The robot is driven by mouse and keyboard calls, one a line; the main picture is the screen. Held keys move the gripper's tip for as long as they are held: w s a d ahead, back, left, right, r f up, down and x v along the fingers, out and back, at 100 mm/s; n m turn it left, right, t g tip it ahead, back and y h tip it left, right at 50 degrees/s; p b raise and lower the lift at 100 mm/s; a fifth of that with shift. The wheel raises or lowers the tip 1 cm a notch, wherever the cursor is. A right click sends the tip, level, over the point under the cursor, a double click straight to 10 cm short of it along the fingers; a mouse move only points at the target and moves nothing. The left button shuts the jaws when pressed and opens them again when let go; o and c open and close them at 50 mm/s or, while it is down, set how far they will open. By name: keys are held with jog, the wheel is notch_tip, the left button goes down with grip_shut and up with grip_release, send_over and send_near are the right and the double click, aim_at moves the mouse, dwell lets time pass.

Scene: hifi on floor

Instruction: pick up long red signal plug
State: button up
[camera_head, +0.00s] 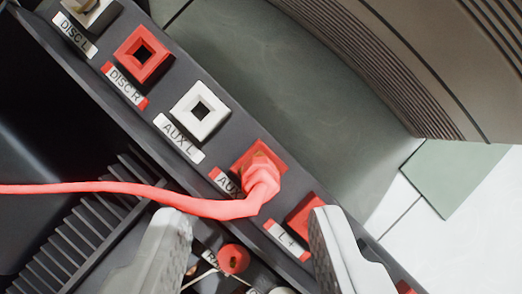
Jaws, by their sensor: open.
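A red plug (262,183) with a long red cable sits in the red socket whose partly hidden label starts "AUX". Its cable (110,188) runs off to the left edge. My gripper (252,228) is open, with one pale finger at lower left and one at lower right. In the picture the plug is just above the gap between the fingertips, and no contact shows. The left fingertip is just below the cable. Whether the fingers are level with the plug in depth I cannot tell.
The dark panel has a white AUX L socket (200,111), a red DISC R socket (143,54) and a red "L +" socket (304,214) beside the right finger. A round red part (233,259) with thin wires shows between the fingers. Black ribs (85,232) lie at left.

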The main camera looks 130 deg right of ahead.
aim_at(262, 184)
jog(key=x, duration=0.5)
jog(key=shift+w+r, duration=0.15)
jog(key=shift+w, duration=0.2)
jog(key=shift+d, duration=0.1)
grip_shut()
